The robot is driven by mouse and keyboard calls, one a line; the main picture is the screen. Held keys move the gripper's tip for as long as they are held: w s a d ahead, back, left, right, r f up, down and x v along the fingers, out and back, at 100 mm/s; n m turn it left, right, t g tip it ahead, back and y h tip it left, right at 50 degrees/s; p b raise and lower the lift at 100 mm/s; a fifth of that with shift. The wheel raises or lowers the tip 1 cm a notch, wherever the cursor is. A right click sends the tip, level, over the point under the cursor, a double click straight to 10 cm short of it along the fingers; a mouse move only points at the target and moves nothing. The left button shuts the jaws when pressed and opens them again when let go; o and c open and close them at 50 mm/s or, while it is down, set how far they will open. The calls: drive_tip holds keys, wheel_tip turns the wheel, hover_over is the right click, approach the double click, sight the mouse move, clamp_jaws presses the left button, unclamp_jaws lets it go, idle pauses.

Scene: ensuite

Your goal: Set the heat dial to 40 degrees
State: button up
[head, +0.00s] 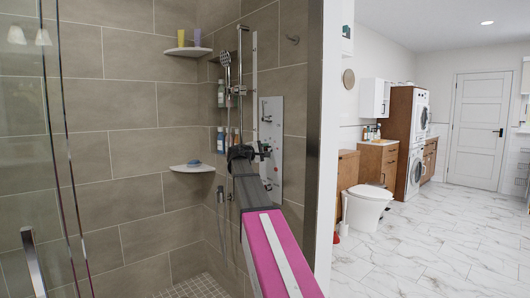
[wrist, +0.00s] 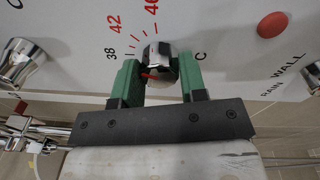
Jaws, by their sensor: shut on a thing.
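The heat dial (wrist: 160,55) is a round chrome knob on the white shower panel (head: 271,180). Its printed scale shows 38, 42 and a higher number cut by the top edge in the wrist view, with a C to the right. A red mark shows on the knob's lower left, close to the left finger; I cannot tell exactly what setting it gives. My gripper (wrist: 159,76) has its green fingers on either side of the dial, shut on it. In the head view my gripper (head: 262,153) is at the panel, and my arm hides the dial.
Another chrome knob (wrist: 22,62) is left of the dial, and a red button (wrist: 272,24) is to its right. A hand shower (head: 226,60) hangs on a rail left of the panel. A corner shelf (head: 192,168) is near my gripper. A glass panel stands at the left.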

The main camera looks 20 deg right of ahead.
drive_tip(key=o, duration=0.9)
drive_tip(key=v, duration=1)
drive_tip(key=shift+s+a, duration=0.15)
drive_tip(key=shift+a, duration=0.25)
